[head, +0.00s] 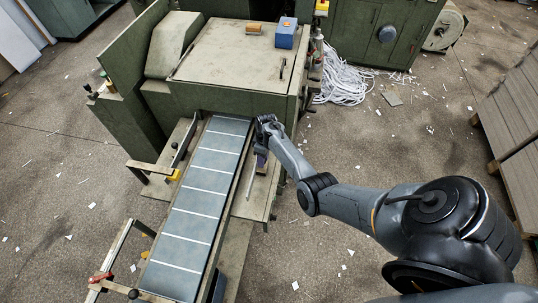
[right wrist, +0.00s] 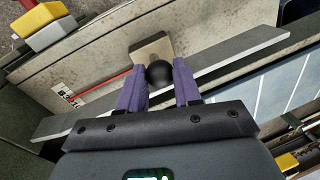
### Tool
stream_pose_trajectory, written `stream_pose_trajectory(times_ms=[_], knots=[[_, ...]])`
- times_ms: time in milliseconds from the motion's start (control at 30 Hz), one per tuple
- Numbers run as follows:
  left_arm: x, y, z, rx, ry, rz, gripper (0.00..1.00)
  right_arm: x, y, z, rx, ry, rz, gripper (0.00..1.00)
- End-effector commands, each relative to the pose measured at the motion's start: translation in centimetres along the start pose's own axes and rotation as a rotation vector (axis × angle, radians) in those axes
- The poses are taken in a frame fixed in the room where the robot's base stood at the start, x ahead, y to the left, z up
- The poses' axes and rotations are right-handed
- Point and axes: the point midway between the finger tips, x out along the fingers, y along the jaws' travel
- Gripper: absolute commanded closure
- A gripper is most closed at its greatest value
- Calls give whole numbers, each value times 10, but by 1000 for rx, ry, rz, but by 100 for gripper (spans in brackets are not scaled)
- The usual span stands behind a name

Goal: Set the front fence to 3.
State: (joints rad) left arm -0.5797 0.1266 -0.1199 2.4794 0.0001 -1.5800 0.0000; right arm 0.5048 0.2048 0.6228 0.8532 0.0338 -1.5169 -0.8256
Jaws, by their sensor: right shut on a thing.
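The front fence is a long grey bar (right wrist: 225,58) running slantwise across the right wrist view. In the head view it shows as a thin light bar (head: 250,183) beside the belt. A black ball knob (right wrist: 158,73) sits at the fence, in front of a beige block (right wrist: 152,48). My right gripper (right wrist: 160,82) is shut on the knob, one purple finger on each side. It also shows in the head view (head: 261,158), at the belt's right edge. A white scale label (right wrist: 67,93) with black figures and a red line lies left of the knob; its reading is unclear. My left gripper is not in view.
The blue-grey belt (head: 197,205) with white cross lines runs left of the right gripper. The green machine housing (head: 232,60) stands behind, with a blue box (head: 286,33) on top. Board stacks (head: 510,115) stand at the right. A pile of white strips (head: 345,83) lies on the floor.

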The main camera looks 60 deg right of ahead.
Motion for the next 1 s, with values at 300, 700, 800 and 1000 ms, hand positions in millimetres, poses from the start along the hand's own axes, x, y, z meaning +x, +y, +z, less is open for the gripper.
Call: stream_pose_trajectory(times_ms=[300,700,800,1000], knots=[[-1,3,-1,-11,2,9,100,0,-1,-2,-1,-1,0,61],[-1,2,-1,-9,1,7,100,0,-1,-1,-1,0,1,42],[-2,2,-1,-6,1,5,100,-4,-1,-2,-1,0,1,42],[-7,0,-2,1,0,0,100,-28,-1,-2,0,1,3,42]])
